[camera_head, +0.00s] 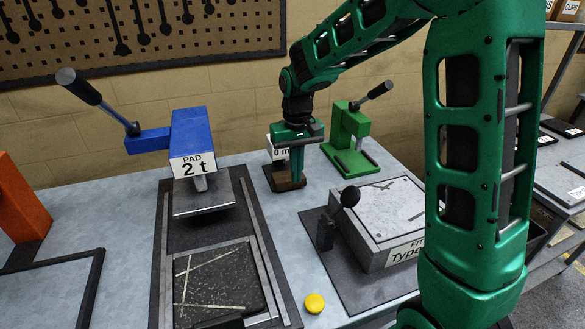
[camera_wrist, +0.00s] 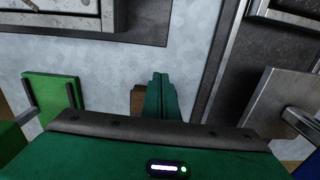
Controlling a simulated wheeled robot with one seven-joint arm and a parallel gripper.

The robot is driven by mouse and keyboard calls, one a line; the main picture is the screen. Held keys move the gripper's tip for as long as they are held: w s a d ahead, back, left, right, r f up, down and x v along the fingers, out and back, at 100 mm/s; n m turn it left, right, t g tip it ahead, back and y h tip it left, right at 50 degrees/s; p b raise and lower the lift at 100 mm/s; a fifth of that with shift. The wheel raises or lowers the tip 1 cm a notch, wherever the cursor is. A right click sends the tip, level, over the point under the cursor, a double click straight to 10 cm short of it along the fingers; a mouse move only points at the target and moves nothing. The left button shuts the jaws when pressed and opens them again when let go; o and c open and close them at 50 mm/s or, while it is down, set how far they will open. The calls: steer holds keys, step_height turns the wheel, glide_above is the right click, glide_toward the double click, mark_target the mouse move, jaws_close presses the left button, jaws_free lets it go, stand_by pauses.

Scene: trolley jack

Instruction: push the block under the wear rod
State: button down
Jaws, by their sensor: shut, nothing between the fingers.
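My gripper (camera_head: 297,177) is shut and empty, pointing down near the back of the bench. A brown block (camera_head: 284,184) sits low at its fingertips; I cannot tell whether they touch. In the wrist view the closed green fingers (camera_wrist: 160,80) show in the middle, and a brown piece (camera_wrist: 138,101) shows just left of them, partly hidden by the gripper body. A white label reading "0 m" (camera_head: 279,153) stands directly behind my gripper, partly covered by it. I cannot make out the wear rod; my gripper hides that spot.
A blue press (camera_head: 190,135) labelled "PAD 2 t" stands left, with a dark speckled pad (camera_head: 215,283) in front. A green lever press (camera_head: 350,140) stands close on the right. A grey box (camera_head: 385,215) labelled "Type" and a yellow button (camera_head: 315,303) are nearer. Bench between is clear.

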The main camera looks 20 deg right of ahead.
mark_target(290, 179)
step_height(290, 179, down, 6)
steer(key=shift+s+f, duration=0.1)
steer(key=shift+f, duration=0.15)
steer(key=shift+w, duration=1.25)
steer(key=shift+w+d, duration=0.1)
steer(key=shift+w, duration=0.7)
steer(key=shift+w, duration=1.25)
steer(key=shift+s, duration=0.15)
